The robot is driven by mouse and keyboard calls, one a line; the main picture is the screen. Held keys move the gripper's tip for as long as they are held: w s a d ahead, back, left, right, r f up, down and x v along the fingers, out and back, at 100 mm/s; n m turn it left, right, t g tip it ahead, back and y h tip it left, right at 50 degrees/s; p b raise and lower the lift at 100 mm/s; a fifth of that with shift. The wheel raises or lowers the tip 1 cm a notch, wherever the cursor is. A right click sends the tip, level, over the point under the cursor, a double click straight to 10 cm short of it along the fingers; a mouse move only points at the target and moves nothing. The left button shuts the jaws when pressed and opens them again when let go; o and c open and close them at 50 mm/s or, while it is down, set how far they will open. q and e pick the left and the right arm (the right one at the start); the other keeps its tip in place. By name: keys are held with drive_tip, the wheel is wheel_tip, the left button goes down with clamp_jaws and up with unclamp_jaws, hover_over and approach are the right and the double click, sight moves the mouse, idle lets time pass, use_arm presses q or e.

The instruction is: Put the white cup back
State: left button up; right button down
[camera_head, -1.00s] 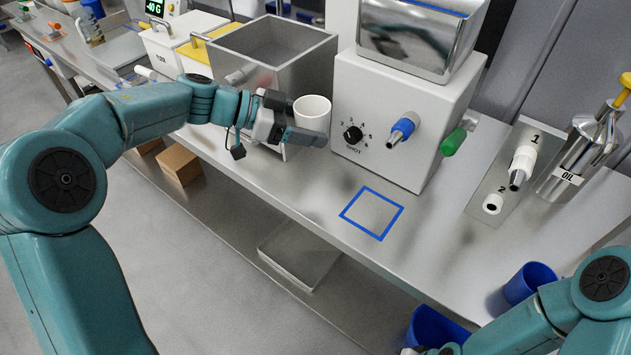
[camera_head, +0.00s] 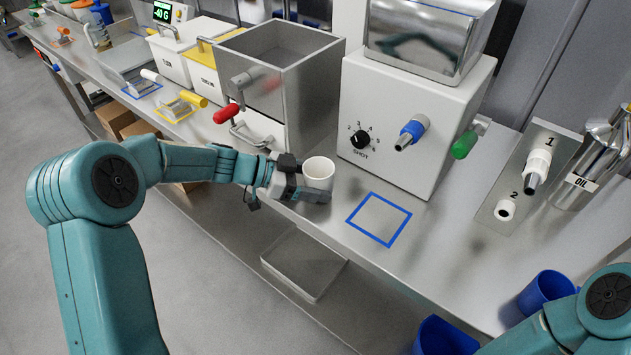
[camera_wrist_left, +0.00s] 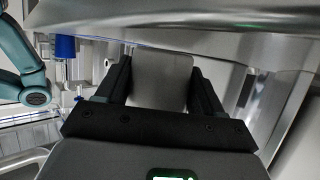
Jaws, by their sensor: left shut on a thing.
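The white cup (camera_head: 319,171) is upright near the front edge of the steel counter. My left gripper (camera_head: 308,192) is shut on the white cup. In the left wrist view the cup (camera_wrist_left: 161,78) fills the space between the two dark fingers of the left gripper (camera_wrist_left: 160,92). I cannot tell whether the cup's base touches the counter. A blue square outline (camera_head: 379,219) is marked on the counter to the right of the cup, and it is empty. My right arm shows at the lower right, but its gripper is out of view.
The white machine (camera_head: 400,130) with a dial and blue nozzle stands behind the square. An oil can (camera_head: 590,170) and blue cup (camera_head: 545,291) are at right. The counter around the square is clear.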

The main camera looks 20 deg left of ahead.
use_arm(q)
drive_tip(key=shift+f, duration=0.2)
drive_tip(key=o, duration=1.2)
drive_tip(key=shift+w, duration=0.1)
drive_tip(key=shift+r, duration=0.2)
drive_tip(key=v, duration=1.2)
